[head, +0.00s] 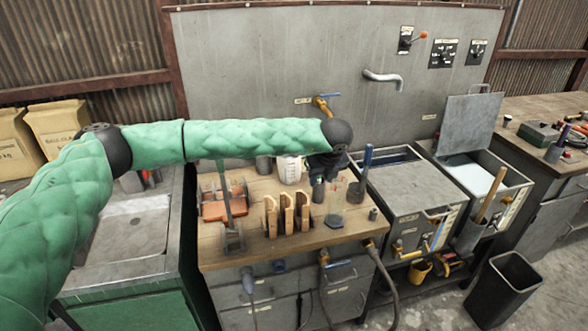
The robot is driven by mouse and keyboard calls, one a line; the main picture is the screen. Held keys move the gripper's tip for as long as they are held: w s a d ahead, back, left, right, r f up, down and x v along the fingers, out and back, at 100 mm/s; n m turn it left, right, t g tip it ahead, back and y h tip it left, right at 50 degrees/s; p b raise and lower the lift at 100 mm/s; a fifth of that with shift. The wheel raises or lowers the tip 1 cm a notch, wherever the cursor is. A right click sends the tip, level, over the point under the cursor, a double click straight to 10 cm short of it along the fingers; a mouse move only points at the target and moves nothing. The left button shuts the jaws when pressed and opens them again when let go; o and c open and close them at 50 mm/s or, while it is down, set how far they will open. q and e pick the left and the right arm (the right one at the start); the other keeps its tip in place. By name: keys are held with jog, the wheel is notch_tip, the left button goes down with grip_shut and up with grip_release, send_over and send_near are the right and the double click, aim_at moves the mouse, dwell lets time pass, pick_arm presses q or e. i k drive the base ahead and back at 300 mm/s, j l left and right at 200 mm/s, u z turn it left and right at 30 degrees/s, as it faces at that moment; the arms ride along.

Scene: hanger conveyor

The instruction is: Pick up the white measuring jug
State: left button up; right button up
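The white measuring jug (290,172) stands at the back of the wooden worktop, and my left forearm covers its top edge in the head view. My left gripper (319,182) is dark and points down just to the right of the jug. It looks apart from the jug, but the gap is small and I cannot be sure. Its fingers are too small and dark to show whether they are open. My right gripper is not in view.
The wooden worktop (260,250) also holds a wooden rack (287,216), an orange-red item (217,208), a clear beaker (335,205) and a dark container with a blue-handled tool (359,185). Metal tanks (412,190) stand to the right. A dark bin (503,290) is on the floor.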

aim_at(289, 165)
jog(key=i, duration=1)
